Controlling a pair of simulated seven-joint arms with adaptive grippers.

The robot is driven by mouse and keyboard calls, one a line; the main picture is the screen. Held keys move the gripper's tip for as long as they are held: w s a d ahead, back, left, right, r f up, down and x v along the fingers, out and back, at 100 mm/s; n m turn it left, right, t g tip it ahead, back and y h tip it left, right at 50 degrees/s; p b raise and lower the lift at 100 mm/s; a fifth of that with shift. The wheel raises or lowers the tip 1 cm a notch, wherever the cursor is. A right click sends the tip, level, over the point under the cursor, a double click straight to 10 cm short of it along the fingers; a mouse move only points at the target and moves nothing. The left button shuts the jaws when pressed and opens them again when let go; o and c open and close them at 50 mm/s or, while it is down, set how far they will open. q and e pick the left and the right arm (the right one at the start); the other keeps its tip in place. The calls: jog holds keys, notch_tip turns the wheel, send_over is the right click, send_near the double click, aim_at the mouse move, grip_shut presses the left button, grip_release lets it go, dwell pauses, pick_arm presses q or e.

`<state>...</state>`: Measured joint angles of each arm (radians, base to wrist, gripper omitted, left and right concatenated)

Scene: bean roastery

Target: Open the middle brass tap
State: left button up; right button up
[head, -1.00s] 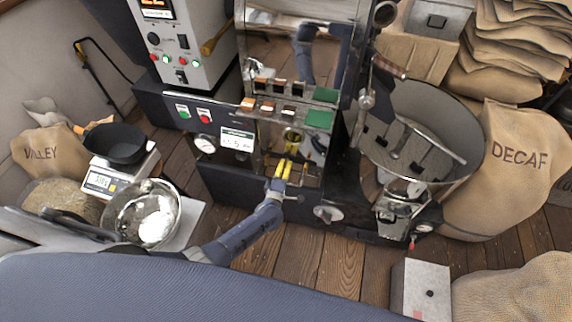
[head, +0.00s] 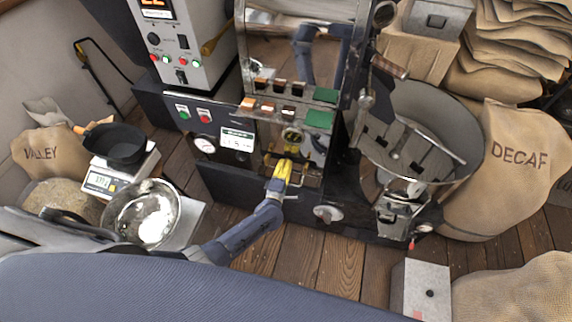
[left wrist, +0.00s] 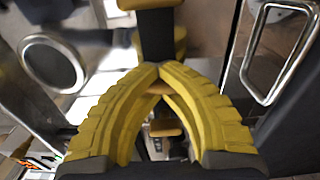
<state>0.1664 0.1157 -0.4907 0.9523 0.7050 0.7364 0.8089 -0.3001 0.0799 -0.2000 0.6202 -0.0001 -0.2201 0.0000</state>
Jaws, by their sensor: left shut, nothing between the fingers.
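My left gripper (head: 283,166) is in front of the roaster's lower front, with its yellow fingers together. The left wrist view shows the two fingertips (left wrist: 159,72) meeting, with nothing gripped between them. In the head view, brass-coloured parts (head: 308,175) show at the right of the gripper. The middle brass tap cannot be made out clearly there, as the fingers cover that spot. In the left wrist view a small brass-coloured piece (left wrist: 158,88) shows just behind the fingertips. I cannot tell whether they touch it or how its handle is turned. My right gripper is out of view.
The shiny front panel mirrors my gripper and arm. The round cooling bin (head: 470,150) stands at the right. A steel bowl (head: 170,195) and a scale (head: 103,182) with a black pan (head: 118,145) are at the left. A green-and-red button panel (head: 193,113) is above left.

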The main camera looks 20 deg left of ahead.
pick_arm(q)
jog(key=shift+o, duration=1.3)
jog(key=shift+w+a+r, duration=0.1)
jog(key=shift+a, duration=0.2)
jog(key=o, duration=0.3)
jog(key=o, duration=0.5)
jog(key=shift+f, duration=0.25)
jog(key=shift+r, duration=0.1)
jog(key=shift+d, duration=0.15)
jog(key=shift+s, duration=0.4)
jog(key=s, duration=1.1)
jog(key=shift+s+d, duration=0.1)
jog(key=shift+s, duration=0.1)
